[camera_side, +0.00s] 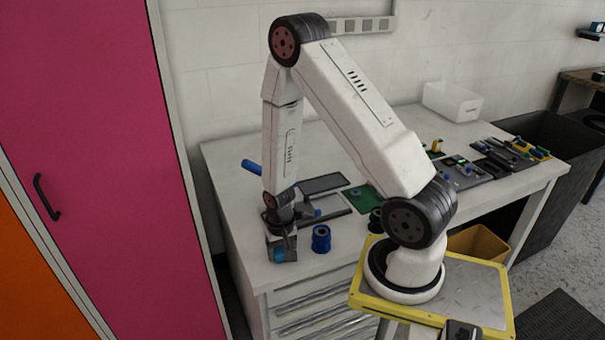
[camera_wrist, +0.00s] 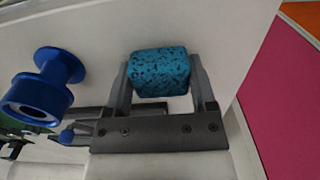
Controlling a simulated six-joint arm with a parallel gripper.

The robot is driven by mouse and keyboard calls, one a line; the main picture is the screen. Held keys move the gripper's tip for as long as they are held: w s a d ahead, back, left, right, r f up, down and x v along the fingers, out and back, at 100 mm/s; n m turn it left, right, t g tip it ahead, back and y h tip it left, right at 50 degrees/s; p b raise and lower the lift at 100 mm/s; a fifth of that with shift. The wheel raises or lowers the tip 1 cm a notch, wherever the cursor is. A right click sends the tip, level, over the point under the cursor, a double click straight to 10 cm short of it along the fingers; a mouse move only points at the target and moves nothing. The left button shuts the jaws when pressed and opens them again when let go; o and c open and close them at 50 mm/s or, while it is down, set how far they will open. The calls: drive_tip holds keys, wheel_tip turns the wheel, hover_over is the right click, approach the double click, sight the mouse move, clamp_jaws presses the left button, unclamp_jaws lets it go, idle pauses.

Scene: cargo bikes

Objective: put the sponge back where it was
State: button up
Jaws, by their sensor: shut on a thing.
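A blue speckled sponge (camera_wrist: 159,72) sits between the two fingers of my gripper (camera_wrist: 160,90) in the wrist view, and the gripper is shut on it. In the side view the sponge (camera_side: 279,255) shows as a small blue patch at the lower end of my gripper (camera_side: 281,246), near the front left of the white workbench. Whether the sponge touches the bench top cannot be told.
A blue spool (camera_side: 321,239) stands just right of my gripper, also in the wrist view (camera_wrist: 42,88). A blue-handled tool (camera_side: 252,167), dark frames (camera_side: 324,184) and a green board (camera_side: 362,198) lie behind. The workbench (camera_side: 235,192) has bare room at left.

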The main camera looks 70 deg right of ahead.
sight(282, 250)
drive_tip(key=shift+f, duration=0.2)
drive_tip(key=shift+f, duration=0.15)
drive_tip(key=o, duration=1.1)
drive_tip(key=shift+r, duration=6.2)
drive_tip(key=shift+s+a+r+n+t, duration=0.1)
drive_tip(key=shift+a+r+n+t, duration=0.35)
drive_tip(key=shift+a+r+n, duration=0.95)
drive_tip(key=shift+a+r+n+t, duration=0.4)
drive_tip(key=shift+a+r+n, duration=0.35)
drive_tip(key=shift+a+n, duration=1.2)
drive_tip(key=shift+s+a+r+n+t, duration=0.1)
drive_tip(key=shift+a+r+n+t, duration=0.35)
drive_tip(key=shift+a+r+n, duration=1.25)
